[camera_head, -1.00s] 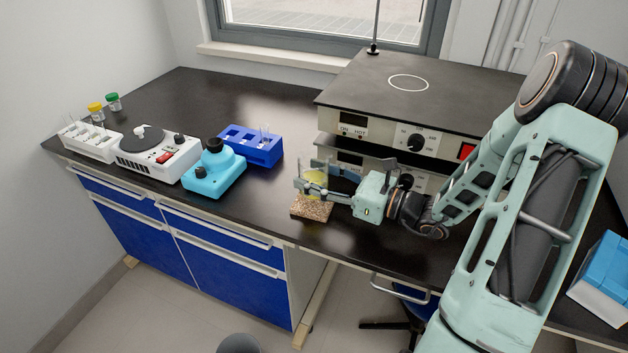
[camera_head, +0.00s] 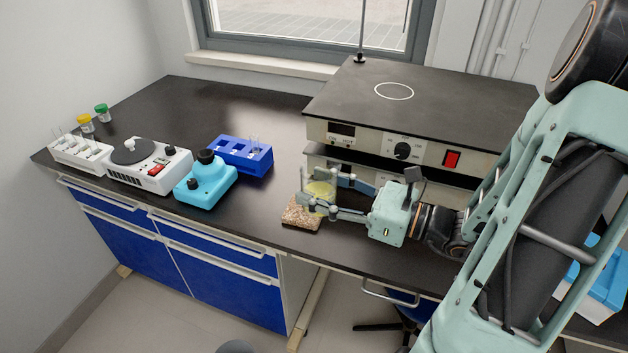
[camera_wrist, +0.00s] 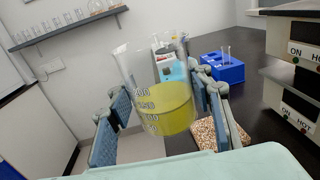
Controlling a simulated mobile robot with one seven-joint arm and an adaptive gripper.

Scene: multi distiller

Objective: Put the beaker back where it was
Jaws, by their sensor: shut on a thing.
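A clear beaker (camera_head: 320,190) with yellow liquid is between the two fingers of my gripper (camera_head: 324,196). My gripper is shut on it from the right. In the wrist view the beaker (camera_wrist: 164,98) shows its volume marks, with a blue finger pad on either side. A speckled brown square pad (camera_head: 299,215) lies on the bench near its front edge, below and a little left of the beaker. In the wrist view the pad (camera_wrist: 204,135) is partly hidden behind the right finger. I cannot tell exactly how high the beaker is above the bench.
Stacked hot plates (camera_head: 430,95) stand close behind and right of my gripper. A blue tube rack (camera_head: 240,158), a cyan device (camera_head: 205,180), a white device (camera_head: 150,168) and a white rack (camera_head: 80,153) stand left. The dark bench (camera_head: 265,205) is clear between them and the pad.

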